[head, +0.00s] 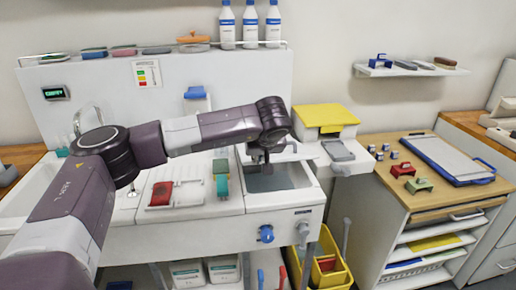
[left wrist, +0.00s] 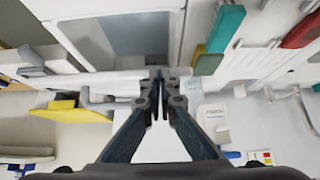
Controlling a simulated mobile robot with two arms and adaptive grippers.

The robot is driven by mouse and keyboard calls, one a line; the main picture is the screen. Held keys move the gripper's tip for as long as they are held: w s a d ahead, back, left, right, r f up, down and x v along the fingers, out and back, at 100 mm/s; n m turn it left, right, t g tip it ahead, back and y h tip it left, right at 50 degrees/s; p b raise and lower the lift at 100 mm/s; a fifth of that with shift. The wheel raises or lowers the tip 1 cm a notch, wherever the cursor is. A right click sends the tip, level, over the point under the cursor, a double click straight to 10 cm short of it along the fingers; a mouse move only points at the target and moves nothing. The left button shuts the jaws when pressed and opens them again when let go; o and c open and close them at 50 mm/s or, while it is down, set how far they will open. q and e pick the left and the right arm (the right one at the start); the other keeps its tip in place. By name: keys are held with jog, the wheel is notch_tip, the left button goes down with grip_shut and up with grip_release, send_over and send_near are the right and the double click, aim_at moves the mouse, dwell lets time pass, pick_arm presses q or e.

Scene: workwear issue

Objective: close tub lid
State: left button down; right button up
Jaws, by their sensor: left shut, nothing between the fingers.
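The tub is a white-rimmed basin (head: 310,190) with a grey inside, set in the right end of the white counter and open on top. In the left wrist view the open tub (left wrist: 130,38) shows at the top. A pale bar (left wrist: 100,80), apparently the raised lid's edge, runs along its rear side; in the head view the white panel there (head: 292,151) is partly hidden by my arm. My left gripper (head: 266,164) is shut and empty, pointing down at the tub's rear side. Its fingertips (left wrist: 160,82) overlap the bar; I cannot tell whether they touch.
A yellow-topped box (head: 327,114) stands right of the tub. A green-handled tool (head: 221,180) and a red brush-like item (head: 161,193) lie on the counter to its left. White bottles (head: 250,24) stand on the shelf above. A yellow bin (head: 330,262) stands below.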

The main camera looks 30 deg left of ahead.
pick_arm(q)
jog(key=f+b, duration=0.1)
jog(key=f, duration=0.1)
jog(key=s+f+b, duration=0.1)
jog(key=f, duration=0.2)
jog(key=d+f+b, duration=0.1)
jog(key=f, duration=0.1)
jog(key=shift+s+f, duration=0.15)
jog(key=shift+f, duration=0.05)
jog(key=shift+s+f+b, duration=0.1)
jog(key=shift+f+b, duration=0.15)
jog(key=shift+b, duration=0.1)
jog(key=shift+d+f, duration=0.1)
jog(key=shift+f, duration=0.05)
